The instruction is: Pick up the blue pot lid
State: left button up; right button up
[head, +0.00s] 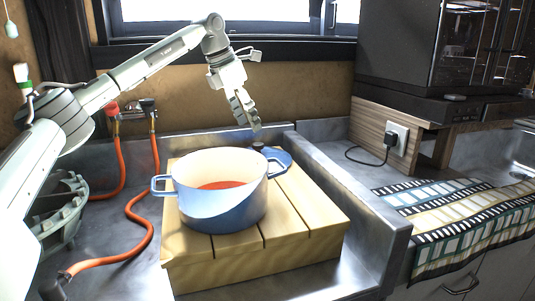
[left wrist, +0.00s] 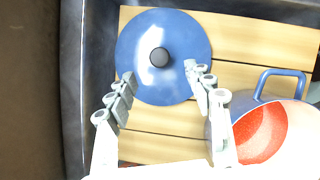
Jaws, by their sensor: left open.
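The blue pot lid (left wrist: 180,78) lies on the slatted wooden board, with a dark round knob (left wrist: 159,57) at its middle. In the head view the lid (head: 281,158) shows only in part behind the pot. The blue pot (head: 222,205) stands uncovered on the board with red contents inside; the pot's handle (left wrist: 281,77) also shows in the left wrist view. My left gripper (head: 256,128) points down above the lid. In the left wrist view its fingers (left wrist: 158,80) are apart and empty, with the knob just beyond the tips. My right gripper is not in view.
The wooden board (head: 215,270) sits in a metal sink with a raised rim (head: 350,190). Orange hoses (head: 125,250) lie at the left. A patterned towel (head: 460,220) covers the right counter, near a socket (head: 397,138) with a plug.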

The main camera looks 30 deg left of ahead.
aim_at(257, 144)
pick_arm(q)
jog(key=shift+x, duration=0.9)
jog(key=x, duration=0.5)
jog(key=shift+f, duration=0.15)
jog(key=shift+c, duration=0.2)
grip_shut()
